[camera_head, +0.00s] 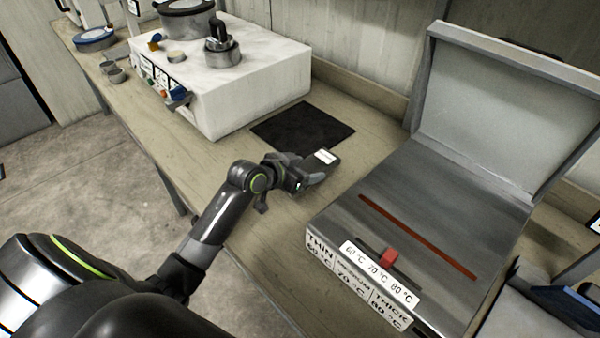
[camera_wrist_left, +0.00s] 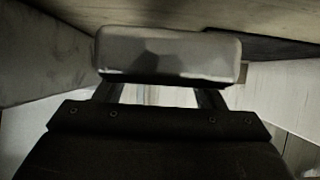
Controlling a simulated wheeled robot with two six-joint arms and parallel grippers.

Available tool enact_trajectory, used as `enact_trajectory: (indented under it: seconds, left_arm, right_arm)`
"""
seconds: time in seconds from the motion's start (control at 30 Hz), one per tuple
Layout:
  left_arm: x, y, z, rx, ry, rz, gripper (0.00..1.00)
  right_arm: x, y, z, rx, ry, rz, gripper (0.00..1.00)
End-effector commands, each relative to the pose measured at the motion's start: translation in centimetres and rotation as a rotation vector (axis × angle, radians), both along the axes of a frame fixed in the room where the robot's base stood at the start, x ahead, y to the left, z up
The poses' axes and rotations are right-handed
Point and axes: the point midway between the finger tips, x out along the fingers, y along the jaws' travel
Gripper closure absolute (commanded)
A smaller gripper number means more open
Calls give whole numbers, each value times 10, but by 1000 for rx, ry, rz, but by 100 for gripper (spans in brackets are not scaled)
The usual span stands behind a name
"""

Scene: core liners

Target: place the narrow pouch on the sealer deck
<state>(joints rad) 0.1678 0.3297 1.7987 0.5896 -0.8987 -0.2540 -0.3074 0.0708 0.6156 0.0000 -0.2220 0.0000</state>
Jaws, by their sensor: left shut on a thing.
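My left gripper (camera_head: 300,177) is shut on a small item that I take to be the narrow pouch (camera_head: 325,156), which has a pale patch on top. It is held over the bench between the dark mat and the sealer. In the left wrist view the pouch (camera_wrist_left: 168,50) is a pale grey, rounded block across the fingers, which it partly hides. The sealer deck (camera_head: 420,200) is bare grey metal with a reddish-brown strip (camera_head: 415,236). The deck is to the right of the gripper and apart from it. My right gripper is not in view.
The sealer's lid (camera_head: 510,105) stands raised at the back. A red slider (camera_head: 389,257) sits by temperature labels on the front. A black mat (camera_head: 303,128) lies on the bench beside a white box-shaped unit (camera_head: 255,75) with a pot and metal parts on it.

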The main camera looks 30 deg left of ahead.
Motion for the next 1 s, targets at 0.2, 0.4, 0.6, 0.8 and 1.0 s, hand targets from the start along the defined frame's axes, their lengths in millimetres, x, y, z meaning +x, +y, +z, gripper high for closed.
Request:
enact_trajectory:
  seconds: [0.2,0.4,0.6,0.8,1.0]
  left_arm:
    - [-1,0,-29,-2,4,2,62]
    - [0,0,-36,0,-1,0,62]
    - [-1,0,-39,0,0,0,62]
    - [-1,0,-39,0,1,0,15]
    - [-1,0,-39,0,1,0,15]
  right_arm:
    - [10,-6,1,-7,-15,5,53]
    - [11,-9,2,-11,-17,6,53]
    - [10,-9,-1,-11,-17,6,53]
    - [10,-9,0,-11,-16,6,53]
    - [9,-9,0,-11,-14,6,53]
